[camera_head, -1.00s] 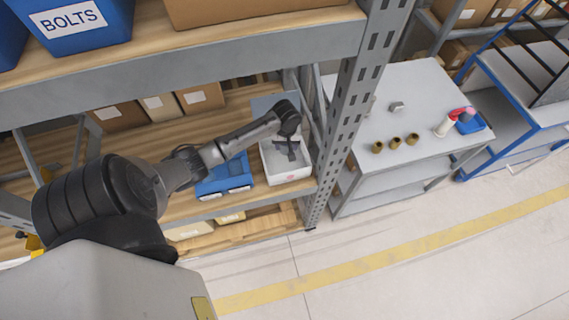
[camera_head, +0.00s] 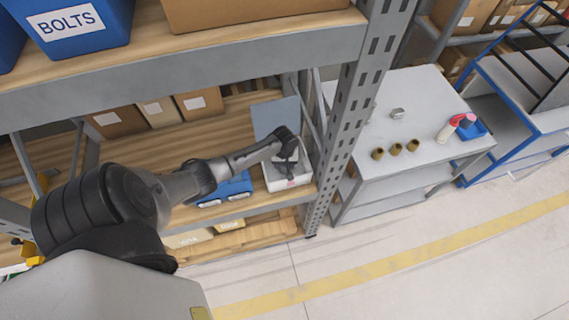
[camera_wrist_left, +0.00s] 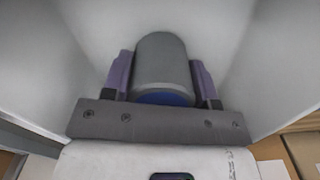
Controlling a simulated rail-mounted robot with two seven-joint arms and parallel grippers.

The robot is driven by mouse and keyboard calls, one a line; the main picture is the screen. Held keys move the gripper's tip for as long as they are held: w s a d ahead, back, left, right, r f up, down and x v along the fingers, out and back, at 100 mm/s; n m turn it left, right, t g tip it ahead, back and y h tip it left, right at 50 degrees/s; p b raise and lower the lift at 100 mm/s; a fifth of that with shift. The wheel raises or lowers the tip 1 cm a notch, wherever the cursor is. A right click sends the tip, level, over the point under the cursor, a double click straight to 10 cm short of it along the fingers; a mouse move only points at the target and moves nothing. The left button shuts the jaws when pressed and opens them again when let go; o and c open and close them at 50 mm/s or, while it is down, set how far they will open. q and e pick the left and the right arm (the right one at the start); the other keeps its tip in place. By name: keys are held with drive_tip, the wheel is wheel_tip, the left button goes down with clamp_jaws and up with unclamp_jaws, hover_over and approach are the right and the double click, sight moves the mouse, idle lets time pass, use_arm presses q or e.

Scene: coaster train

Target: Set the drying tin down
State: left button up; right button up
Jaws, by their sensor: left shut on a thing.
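The drying tin (camera_wrist_left: 163,66) is a grey cylinder with a blue band at the end nearest the left wrist camera. My left gripper (camera_wrist_left: 162,75) is shut on it, one purple finger on each side. In the head view my left gripper (camera_head: 286,167) reaches down into a white open bin (camera_head: 291,186) on the lower rack shelf. The bin's pale walls surround the tin in the wrist view. Whether the tin touches the bin's floor cannot be told. The tin is not clear in the head view. My right gripper is not in view.
A perforated rack post (camera_head: 345,120) rises close on the right. Beyond is a grey table (camera_head: 425,120) with three brass-coloured pieces (camera_head: 395,149).

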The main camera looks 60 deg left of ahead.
use_arm(q)
drive_tip(key=shift+f, duration=0.2)
drive_tip(key=o, duration=1)
drive_tip(key=shift+r, duration=0.15)
wheel_tip(320, 180, up, 11)
drive_tip(key=shift+r+p, duration=0.1)
drive_tip(key=shift+p, duration=0.55)
drive_tip(key=shift+d+r, duration=0.1)
drive_tip(key=shift+r, duration=0.1)
drive_tip(key=s+d+f+m+t, duration=0.1)
drive_tip(key=s+d+m, duration=0.35)
drive_tip(key=d, duration=0.45)
drive_tip(key=s+d+m, duration=0.4)
drive_tip(key=s+d, duration=0.2)
drive_tip(key=d, duration=0.2)
drive_tip(key=s+d+r+m+t, duration=0.1)
drive_tip(key=s+d+r+m, duration=0.1)
drive_tip(key=s+d, duration=0.1)
drive_tip(key=s+d+r+m, duration=0.2)
drive_tip(key=s+d+r, duration=0.1)
drive_tip(key=s+d+r+m+t, duration=0.1)
drive_tip(key=s+d+r+m, duration=0.1)
drive_tip(key=s+d, duration=0.1)
drive_tip(key=shift+d+r+t, duration=0.15)
drive_tip(key=shift+r+t, duration=0.15)
drive_tip(key=shift+r, duration=0.05)
